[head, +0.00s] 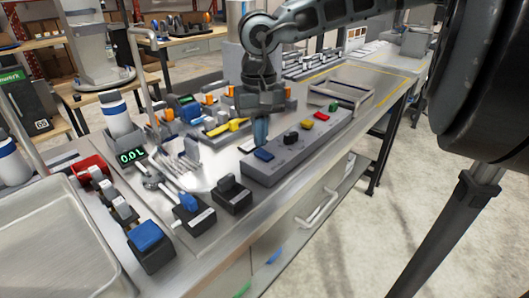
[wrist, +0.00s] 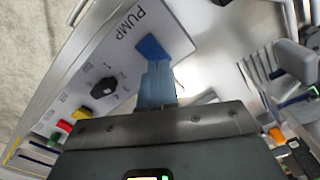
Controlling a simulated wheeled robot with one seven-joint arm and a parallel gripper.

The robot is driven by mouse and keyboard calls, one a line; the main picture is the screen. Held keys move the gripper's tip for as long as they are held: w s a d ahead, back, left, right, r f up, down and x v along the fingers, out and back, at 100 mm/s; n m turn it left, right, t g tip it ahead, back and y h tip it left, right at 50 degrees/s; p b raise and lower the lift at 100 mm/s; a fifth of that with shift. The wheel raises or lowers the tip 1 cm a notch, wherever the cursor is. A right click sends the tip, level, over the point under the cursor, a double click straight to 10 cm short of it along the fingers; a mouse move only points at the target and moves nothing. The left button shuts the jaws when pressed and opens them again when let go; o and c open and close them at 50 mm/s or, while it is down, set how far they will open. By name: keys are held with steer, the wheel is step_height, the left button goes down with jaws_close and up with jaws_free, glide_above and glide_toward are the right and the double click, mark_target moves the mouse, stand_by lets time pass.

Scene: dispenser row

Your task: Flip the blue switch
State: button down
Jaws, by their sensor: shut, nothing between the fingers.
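The blue switch (head: 264,155) is a flat blue rocker at the near left end of a long grey control panel (head: 285,160). In the wrist view the blue switch (wrist: 151,46) lies beside the printed word PUMP, just past my fingertips. My gripper (head: 261,138) points down over the switch, with its blue fingers shut and empty. In the wrist view my gripper (wrist: 158,72) partly covers the switch's near edge. I cannot tell whether the fingertips touch it. Its tilt is hard to make out.
The panel also bears a black knob (head: 291,137), a yellow button (head: 306,125), a red button (head: 321,116) and a green one (head: 334,107). A black switch box (head: 232,196), a blue-topped lever box (head: 189,205) and a blue button box (head: 146,237) stand nearer. An open metal tray (head: 341,96) lies beyond.

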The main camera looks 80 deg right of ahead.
mark_target(261, 151)
steer(key=shift+f+b, duration=0.95)
steer(key=shift+b, duration=0.05)
stand_by(0.6)
steer(key=shift+r, duration=0.2)
steer(key=shift+r+p, duration=2)
steer(key=shift+r, duration=1.4)
steer(key=shift+s, duration=0.1)
